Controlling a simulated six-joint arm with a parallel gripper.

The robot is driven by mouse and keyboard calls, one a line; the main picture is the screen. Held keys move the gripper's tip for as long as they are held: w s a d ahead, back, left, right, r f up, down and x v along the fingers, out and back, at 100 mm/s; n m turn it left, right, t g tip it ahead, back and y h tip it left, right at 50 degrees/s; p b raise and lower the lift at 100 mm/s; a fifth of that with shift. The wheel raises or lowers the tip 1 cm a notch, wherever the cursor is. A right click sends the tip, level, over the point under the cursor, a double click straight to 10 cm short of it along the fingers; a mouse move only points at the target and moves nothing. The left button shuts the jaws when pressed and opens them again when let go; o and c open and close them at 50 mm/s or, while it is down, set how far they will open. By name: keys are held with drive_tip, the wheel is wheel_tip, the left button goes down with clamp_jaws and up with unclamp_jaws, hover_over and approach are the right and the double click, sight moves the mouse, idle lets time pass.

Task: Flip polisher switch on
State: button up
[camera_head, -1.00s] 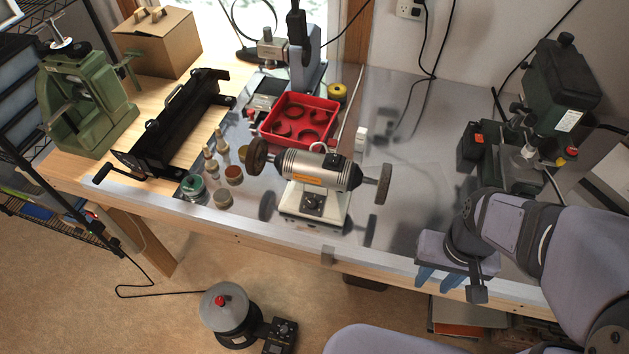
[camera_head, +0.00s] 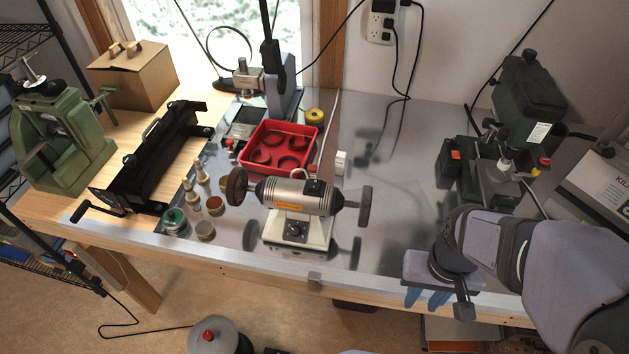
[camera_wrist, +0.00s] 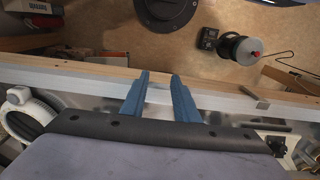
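The polisher (camera_head: 312,197) is a silver motor with a dark wheel at each end, standing on a pale base near the bench's front edge. A small dark knob or switch (camera_head: 295,229) is on the front of that base; its setting is too small to tell. My gripper (camera_head: 425,298) is to the right of the polisher, at the bench's front edge, apart from it. In the wrist view, its two blue fingers (camera_wrist: 159,82) are apart with nothing between them. Part of what looks like the polisher base (camera_wrist: 277,143) shows at that view's right edge.
A red tray (camera_head: 281,147) stands behind the polisher, and small jars (camera_head: 205,230) stand to its left. A green drill press (camera_head: 528,95) is at the back right. The metal bench top (camera_head: 400,190) between polisher and press is mostly clear.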

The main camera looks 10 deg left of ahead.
drive_tip(key=c, duration=0.5)
drive_tip(key=shift+w+r, duration=0.25)
clamp_jaws()
drive_tip(key=w+a+r+n+p, duration=0.4)
drive_tip(key=w+a+r+n, duration=0.5)
drive_tip(key=w+r, duration=0.45)
drive_tip(key=w+a+r+n+g+p, duration=0.1)
drive_tip(key=w+a+r+n+p, duration=0.2)
drive_tip(key=a+r+n, duration=0.6)
drive_tip(key=a+r+p, duration=0.1)
drive_tip(key=a+r, duration=0.4)
drive_tip(key=a, duration=0.1)
drive_tip(key=shift+a+r, duration=0.2)
drive_tip(key=shift+a, duration=0.05)
